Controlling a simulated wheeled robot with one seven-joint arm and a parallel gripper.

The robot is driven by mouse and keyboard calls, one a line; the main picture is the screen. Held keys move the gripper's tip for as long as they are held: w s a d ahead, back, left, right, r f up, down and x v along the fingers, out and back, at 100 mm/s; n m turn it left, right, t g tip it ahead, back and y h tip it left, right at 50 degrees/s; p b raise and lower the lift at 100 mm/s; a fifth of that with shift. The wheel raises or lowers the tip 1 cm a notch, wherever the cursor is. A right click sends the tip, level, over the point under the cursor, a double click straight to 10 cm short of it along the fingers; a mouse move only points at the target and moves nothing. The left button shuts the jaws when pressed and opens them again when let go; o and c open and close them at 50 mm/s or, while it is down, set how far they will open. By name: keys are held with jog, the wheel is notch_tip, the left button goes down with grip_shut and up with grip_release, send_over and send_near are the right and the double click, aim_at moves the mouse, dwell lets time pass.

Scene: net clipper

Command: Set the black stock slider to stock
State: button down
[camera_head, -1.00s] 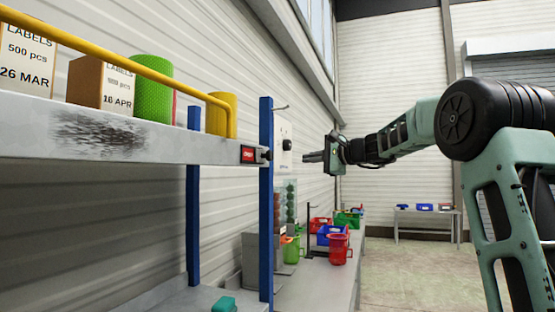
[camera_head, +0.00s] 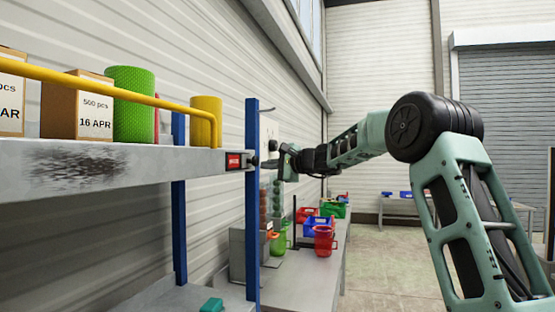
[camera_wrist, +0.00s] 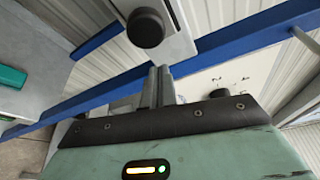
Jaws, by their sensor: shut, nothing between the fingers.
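The black stock slider (camera_head: 254,161) is a round knob at the right end of the grey shelf's front edge. A red label (camera_head: 233,161) with white lettering, too small to read, shows to its left. In the wrist view the black knob (camera_wrist: 145,27) sits on a pale plate just beyond my fingertips. My gripper (camera_head: 264,163) is at the right of the knob, close to it. In the wrist view my gripper (camera_wrist: 160,72) has its fingers together with nothing between them. I cannot tell whether the fingertips touch the knob.
A blue post (camera_head: 252,220) stands beside the slider. A yellow rail (camera_head: 100,83) runs above the shelf (camera_head: 190,162), which holds boxes and rolls. A white wall panel (camera_wrist: 228,82) with a dark knob is near my gripper. A bench (camera_head: 300,275) with coloured bins lies below.

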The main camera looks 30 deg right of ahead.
aim_at(242, 165)
jog(key=shift+s+a+r+p, duration=0.15)
jog(key=shift+s+a+p, duration=0.05)
jog(key=shift+s+a, duration=0.25)
jog(key=shift+s+a+r+p, duration=0.15)
jog(key=shift+s+a, duration=0.15)
jog(key=shift+a, duration=0.15)
jog(key=s+a+b, duration=0.1)
jog(key=a+b, duration=0.1)
jog(key=s+a+b, duration=0.1)
jog(key=s+b, duration=0.1)
jog(key=b, duration=0.1)
jog(key=s+a+b, duration=0.1)
jog(key=a+b, duration=0.1)
jog(key=shift+s+a+f, duration=0.15)
jog(key=shift+a, duration=0.2)
jog(key=shift+s+a, duration=0.2)
jog(key=shift+r, duration=0.2)
jog(key=shift+w+b, duration=0.1)
jog(key=shift+b, duration=0.2)
